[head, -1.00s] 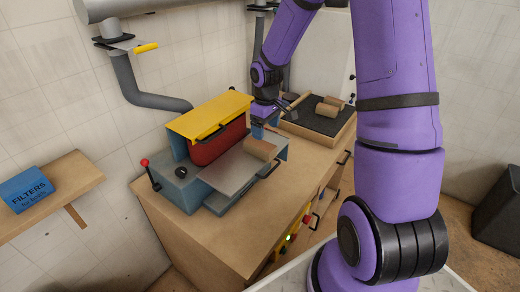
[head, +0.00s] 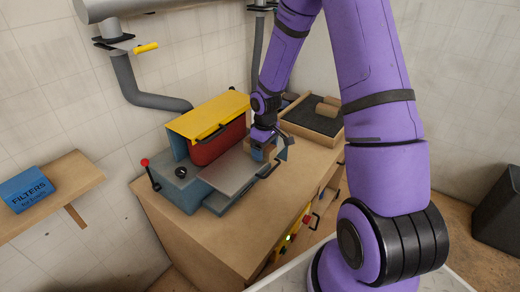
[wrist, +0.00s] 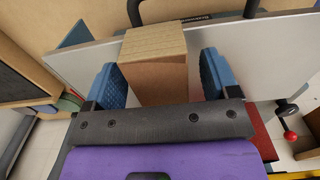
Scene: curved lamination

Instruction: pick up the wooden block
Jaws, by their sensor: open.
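The wooden block (wrist: 153,62) sits on the grey metal table (wrist: 250,62) of the machine, near its edge, in the wrist view. My gripper (wrist: 162,75) is open, with one blue finger on each side of the block. A narrow gap shows on each side between the block and the fingers. In the head view my gripper (head: 262,152) is at the right end of the metal table (head: 232,172), and it mostly covers the block.
The machine has a yellow cover (head: 208,116) over a red part (head: 218,143) close to the left of my gripper. A black-lined tray (head: 315,118) with wooden pieces stands behind on the bench (head: 250,228). A red-knobbed lever (head: 148,172) stands at the machine's left.

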